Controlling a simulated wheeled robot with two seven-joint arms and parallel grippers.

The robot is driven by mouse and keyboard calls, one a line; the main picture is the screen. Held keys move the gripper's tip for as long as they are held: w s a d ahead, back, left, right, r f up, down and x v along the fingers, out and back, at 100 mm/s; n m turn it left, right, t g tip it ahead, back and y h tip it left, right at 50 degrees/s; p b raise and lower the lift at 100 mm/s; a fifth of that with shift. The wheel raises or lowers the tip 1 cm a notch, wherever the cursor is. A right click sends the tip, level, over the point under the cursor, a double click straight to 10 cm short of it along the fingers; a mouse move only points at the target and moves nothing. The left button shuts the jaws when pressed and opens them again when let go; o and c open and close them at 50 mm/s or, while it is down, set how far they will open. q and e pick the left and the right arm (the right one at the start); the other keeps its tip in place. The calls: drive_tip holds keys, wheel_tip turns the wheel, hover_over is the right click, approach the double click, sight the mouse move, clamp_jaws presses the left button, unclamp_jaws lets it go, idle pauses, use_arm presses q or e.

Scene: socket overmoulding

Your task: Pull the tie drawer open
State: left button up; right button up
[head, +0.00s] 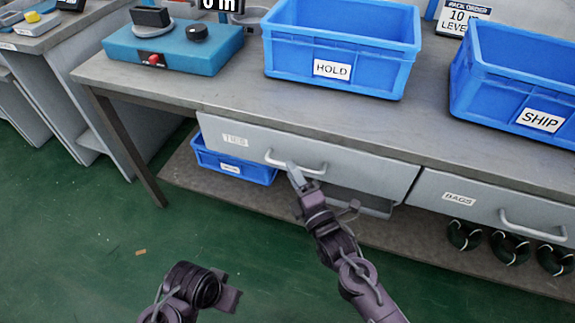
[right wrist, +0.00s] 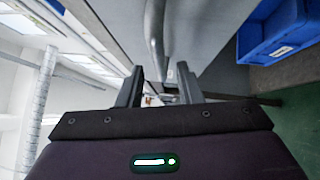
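The tie drawer (head: 225,150) is the grey drawer front with a label that seems to read TIES, under the bench top. It looks closed, its front about in line with the drawer beside it. Its pale bar handle (head: 312,172) also shows in the right wrist view (right wrist: 154,35).
The BAGS drawer (head: 480,205) is to the right. Blue HOLD (head: 290,70) and SHIP (head: 490,105) bins and a teal device (head: 165,55) stand on the bench top (head: 235,95). A blue bin (head: 262,176) and dark coils (head: 510,246) are below. The green floor in front is mostly clear.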

drive_tip(key=shift+x, duration=1.55)
drive_tip(key=shift+f, duration=0.1)
clamp_jaws()
